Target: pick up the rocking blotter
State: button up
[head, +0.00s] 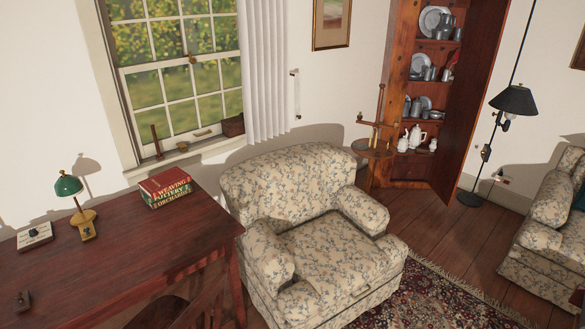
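A small dark brown object with what looks like a knob on top, likely the rocking blotter (21,301), rests on the dark red wooden desk (130,255). It is near the lower left corner of the head view, small and dark against the wood, so its details are hard to tell. Nothing stands close around it. My gripper is not in view.
On the desk stand a green-shaded lamp (67,187), a small brass piece (87,231), a pale square item (34,236) and stacked books (165,187). A chair (195,305) is at the desk's front. A floral armchair (315,235) stands right of it.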

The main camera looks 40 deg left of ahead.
aim_at(22, 301)
jog(key=u, duration=3.25)
jog(key=i+j, duration=0.25)
jog(key=i, duration=0.25)
jog(key=i+j, duration=0.25)
jog(key=i, duration=0.2)
jog(key=i+j+z, duration=0.1)
jog(key=i+j, duration=0.2)
jog(key=i, duration=0.2)
jog(key=i+j, duration=0.25)
jog(key=i, duration=0.2)
